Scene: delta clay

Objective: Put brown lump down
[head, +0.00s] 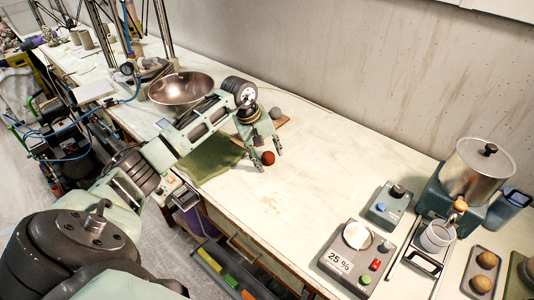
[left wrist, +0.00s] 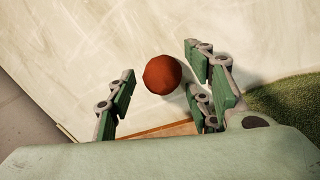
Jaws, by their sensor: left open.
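The brown lump (head: 268,158) is a small reddish-brown ball on the pale table top, and it also shows in the left wrist view (left wrist: 162,75). My left gripper (head: 266,160) is over the table with its fingers pointing down. In the left wrist view the gripper (left wrist: 158,92) has its fingers spread wide, with a clear gap on both sides of the lump. The lump sits between and slightly beyond the fingertips. My right gripper is not in view.
A green cloth (head: 212,160) lies left of the gripper. A grey ball (head: 275,113) is on a wooden board (head: 284,121) behind it. A metal bowl (head: 181,90) stands farther left. A scale (head: 340,262), a metal pot (head: 475,172) and trays are at right. The middle table is bare.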

